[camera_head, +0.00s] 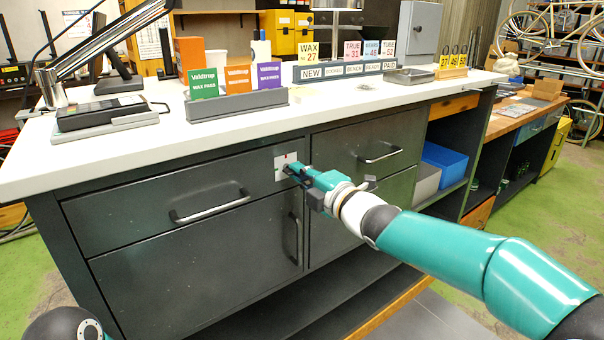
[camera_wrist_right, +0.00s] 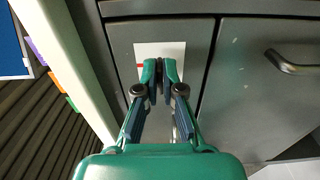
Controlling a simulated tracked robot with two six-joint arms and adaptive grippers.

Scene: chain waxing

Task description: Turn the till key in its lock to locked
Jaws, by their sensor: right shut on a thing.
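The white lock plate (camera_head: 281,161) is on the upper front of the dark grey counter, at the right end of the left drawer. My right gripper (camera_head: 294,170) is at this plate, its fingers pointing into it. In the right wrist view the gripper (camera_wrist_right: 160,72) is shut on a small dark piece, the till key (camera_wrist_right: 160,88), in front of the lock plate (camera_wrist_right: 148,49). The fingers hide most of the key, so its angle cannot be told. A small red mark shows at the plate's left edge there. My left gripper is out of view.
A drawer handle (camera_head: 210,206) juts out left of the lock, and another (camera_head: 381,154) to the right. A vertical door handle (camera_head: 296,238) is just below my gripper. The white countertop (camera_head: 240,118) overhangs above, carrying wax boxes and signs. The space before the counter is free.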

